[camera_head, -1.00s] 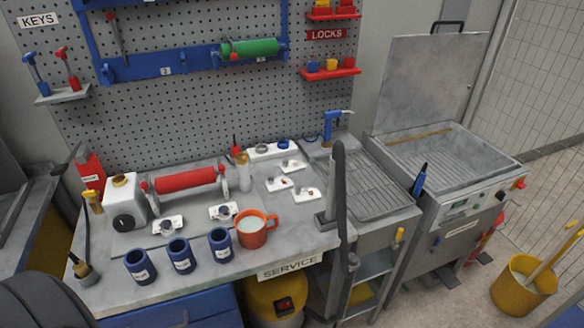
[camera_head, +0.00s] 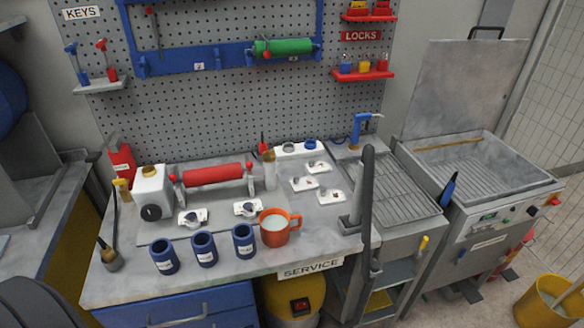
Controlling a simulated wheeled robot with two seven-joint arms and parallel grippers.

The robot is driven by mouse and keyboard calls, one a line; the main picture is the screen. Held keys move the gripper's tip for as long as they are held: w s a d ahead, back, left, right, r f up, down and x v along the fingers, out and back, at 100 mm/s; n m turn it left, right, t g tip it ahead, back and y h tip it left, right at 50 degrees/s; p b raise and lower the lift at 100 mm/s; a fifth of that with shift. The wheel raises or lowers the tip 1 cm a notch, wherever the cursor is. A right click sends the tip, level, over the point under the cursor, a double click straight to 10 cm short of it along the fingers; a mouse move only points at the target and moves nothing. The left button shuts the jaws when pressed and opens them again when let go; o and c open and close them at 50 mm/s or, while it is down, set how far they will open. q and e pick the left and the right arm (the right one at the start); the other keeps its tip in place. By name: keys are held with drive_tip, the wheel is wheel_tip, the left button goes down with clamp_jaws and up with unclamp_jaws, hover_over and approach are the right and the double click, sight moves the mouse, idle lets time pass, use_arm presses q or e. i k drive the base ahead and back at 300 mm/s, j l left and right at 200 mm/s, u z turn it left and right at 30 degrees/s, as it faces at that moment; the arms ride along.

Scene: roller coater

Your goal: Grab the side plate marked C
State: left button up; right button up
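Several small white plates lie flat on the grey bench top. Three sit loosely grouped right of centre: one at the back (camera_head: 317,167), one at the left (camera_head: 302,184) and one at the front (camera_head: 330,197). Two more, a left plate (camera_head: 192,217) and a right plate (camera_head: 246,208), lie in front of the red roller (camera_head: 212,174) and carry round dark-and-metal parts. The marks on all of them are too small to read, so I cannot tell which is C. Neither of my grippers is in view.
Three blue cups (camera_head: 204,249) and an orange mug (camera_head: 279,227) of white liquid stand along the front of the bench (camera_head: 130,285). A dark upright bar (camera_head: 366,190) rises at its right end.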

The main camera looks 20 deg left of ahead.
sight(316, 168)
drive_tip(key=i+l+u, duration=0.2)
drive_tip(key=u, duration=0.2)
drive_tip(key=i+l+u, duration=0.1)
drive_tip(key=l+u, duration=0.3)
drive_tip(key=i+l+u, duration=0.1)
drive_tip(key=l+u, duration=0.25)
drive_tip(key=j, duration=0.1)
